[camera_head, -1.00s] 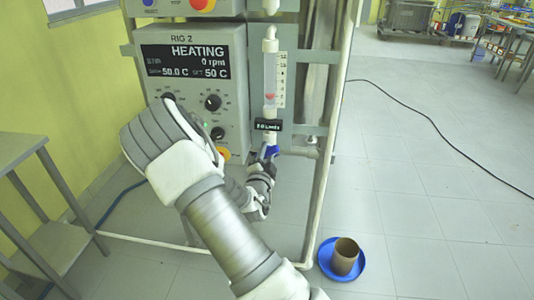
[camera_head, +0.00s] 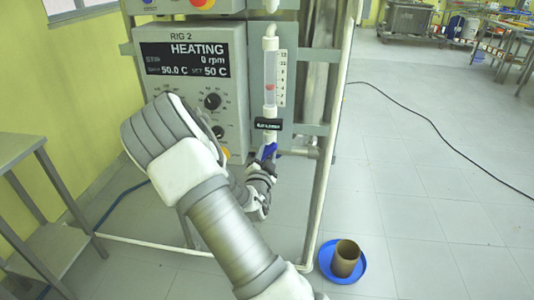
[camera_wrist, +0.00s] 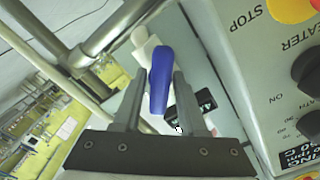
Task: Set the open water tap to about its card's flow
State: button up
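The water tap has a blue lever handle (camera_wrist: 160,78), which also shows in the head view (camera_head: 269,151) below the flow tube. In the head view my gripper (camera_head: 266,160) partly hides the tap. The clear flow tube (camera_head: 270,66) holds a red float (camera_head: 270,87) near the middle of its scale (camera_head: 282,75). A small black card or display (camera_head: 268,124) sits under the tube; its text is too small to read. It also shows in the wrist view (camera_wrist: 190,105).
The grey RIG 2 control box (camera_head: 195,80) with knobs stands just left of the tube. A pale upright pipe (camera_head: 325,170) of the frame runs close on the right. A brown cup (camera_head: 345,258) stands on a blue dish (camera_head: 325,255) on the floor. A table (camera_head: 35,165) is at left.

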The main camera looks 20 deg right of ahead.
jog(key=shift+o, duration=0.8)
jog(key=p+v, duration=0.3)
jog(key=v, duration=1.4)
jog(key=shift+s+a, duration=0.2)
